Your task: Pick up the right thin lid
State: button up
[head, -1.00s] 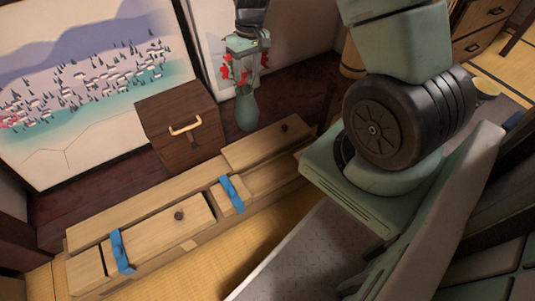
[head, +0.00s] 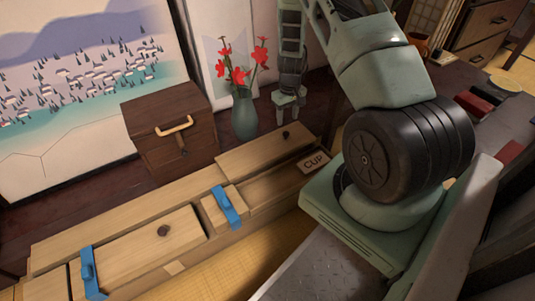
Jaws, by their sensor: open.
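The right thin lid (head: 262,152) is a flat pale wooden board with a small dark knob (head: 286,134) near its right end. It lies on the back right part of a long wooden box (head: 250,218). My gripper (head: 289,117) points down, open and empty, just above and behind the knob in the picture. A gap shows between the fingertips and the knob. A left lid (head: 130,256) with a similar dark knob lies on the box's left part.
A blue strap piece (head: 225,207) sits on a small wooden block, and another blue piece (head: 90,273) is at the left. A "CUP" label (head: 313,162) lies beside the right lid. A vase with red flowers (head: 245,115) and a dark drawer box (head: 168,130) stand behind.

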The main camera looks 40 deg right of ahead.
aim_at(286, 133)
notch_tip(286, 133, down, 7)
jog(key=b, duration=0.4)
jog(key=shift+f+b, duration=0.2)
jog(key=shift+b, duration=0.15)
jog(key=shift+r, duration=0.1)
grip_shut()
